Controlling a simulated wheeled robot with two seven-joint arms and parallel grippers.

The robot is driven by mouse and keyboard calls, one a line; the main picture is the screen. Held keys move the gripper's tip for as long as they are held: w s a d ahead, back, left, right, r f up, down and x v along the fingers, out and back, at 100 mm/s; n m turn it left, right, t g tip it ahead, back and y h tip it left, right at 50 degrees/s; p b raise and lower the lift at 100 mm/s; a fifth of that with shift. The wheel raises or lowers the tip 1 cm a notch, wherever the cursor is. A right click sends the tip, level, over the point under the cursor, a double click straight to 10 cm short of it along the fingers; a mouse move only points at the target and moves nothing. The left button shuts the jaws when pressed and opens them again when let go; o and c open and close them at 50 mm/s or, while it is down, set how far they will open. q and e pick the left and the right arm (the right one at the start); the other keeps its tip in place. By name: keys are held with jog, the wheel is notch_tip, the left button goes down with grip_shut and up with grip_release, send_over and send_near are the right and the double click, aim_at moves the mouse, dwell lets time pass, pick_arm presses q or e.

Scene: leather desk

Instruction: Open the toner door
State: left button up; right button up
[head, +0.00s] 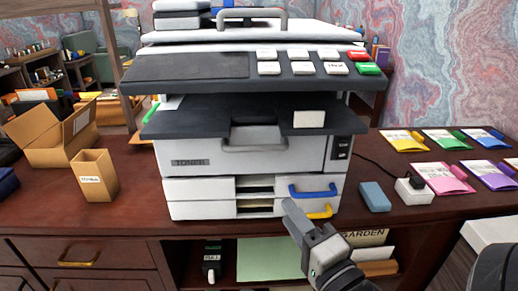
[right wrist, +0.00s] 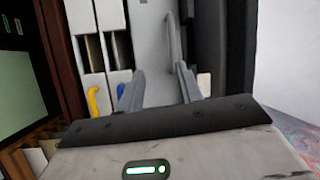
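The toner door (head: 193,150) is the pale front panel of the copier, marked TONER, and it looks shut. Its grey bar handle (head: 255,148) runs across its upper middle. My right gripper (head: 298,218) is in front of and below the door, near the lower drawers, apart from the handle. In the right wrist view my right gripper (right wrist: 160,84) is open, its two fingers spread with nothing between them. The door (right wrist: 148,38) and its handle (right wrist: 171,42) show beyond the fingers, turned sideways. My left gripper is not in view.
Paper drawers below the door have a blue handle (head: 313,191) and a yellow handle (head: 320,212). A dark shelf (head: 215,118) juts out above the door. A blue block (head: 375,196) and a white box (head: 411,191) with a cord lie right of the copier. A cardboard holder (head: 94,177) stands left.

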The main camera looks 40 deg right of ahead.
jog(key=r+m, duration=0.1)
jog(key=r, duration=0.1)
jog(key=p, duration=0.2)
send_near(257, 151)
jog(key=shift+t+h, duration=0.3)
jog(key=shift+h, duration=0.1)
jog(key=x, duration=0.8)
jog(key=shift+a+f, duration=0.1)
jog(key=shift+f, duration=0.15)
jog(key=shift+w+m, duration=0.3)
jog(key=shift+w, duration=0.3)
grip_shut()
